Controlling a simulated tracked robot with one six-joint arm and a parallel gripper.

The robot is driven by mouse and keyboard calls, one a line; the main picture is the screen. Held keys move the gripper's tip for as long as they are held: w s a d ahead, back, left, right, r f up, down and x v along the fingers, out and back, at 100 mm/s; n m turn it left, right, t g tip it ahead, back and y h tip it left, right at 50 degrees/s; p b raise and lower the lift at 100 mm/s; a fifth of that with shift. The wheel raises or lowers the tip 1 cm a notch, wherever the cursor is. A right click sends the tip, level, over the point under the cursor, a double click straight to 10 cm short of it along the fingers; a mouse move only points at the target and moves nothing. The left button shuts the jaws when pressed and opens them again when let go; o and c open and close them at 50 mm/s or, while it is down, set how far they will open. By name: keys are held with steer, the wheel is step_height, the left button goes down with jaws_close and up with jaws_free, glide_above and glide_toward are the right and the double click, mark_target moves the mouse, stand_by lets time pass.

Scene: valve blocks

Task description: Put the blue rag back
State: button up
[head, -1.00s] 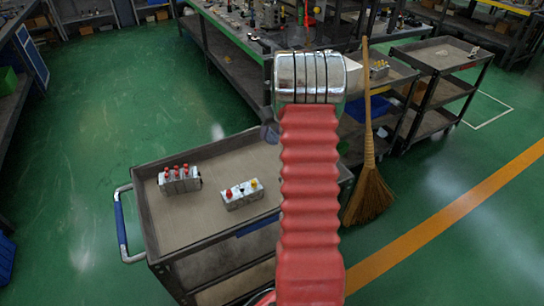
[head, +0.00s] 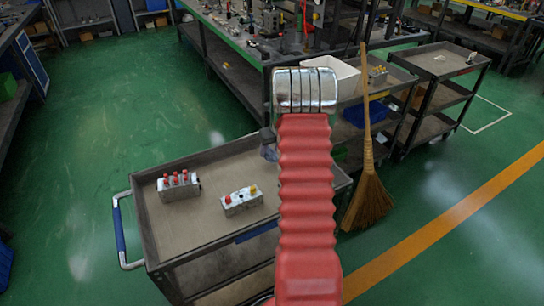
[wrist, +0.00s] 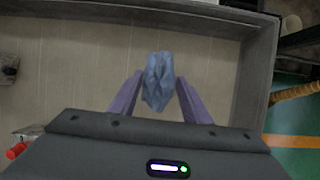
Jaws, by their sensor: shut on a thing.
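The blue rag (wrist: 158,82) is a crumpled bundle between the two fingers of my gripper (wrist: 159,95) in the wrist view. My gripper is shut on it and holds it over the cart's tray (wrist: 90,75). I cannot tell whether the rag touches the tray surface.
On the cart's tray (head: 167,230) stand a valve block with red knobs (head: 180,188) and a block with red and yellow knobs (head: 241,202), both left of the rag. A broom (head: 368,190) stands right of the cart. A white bin (head: 342,75) is behind.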

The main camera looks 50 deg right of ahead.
steer(key=shift+f, duration=1.85)
steer(key=o, duration=1)
steer(key=shift+r, duration=0.1)
steer(key=v, duration=1.2)
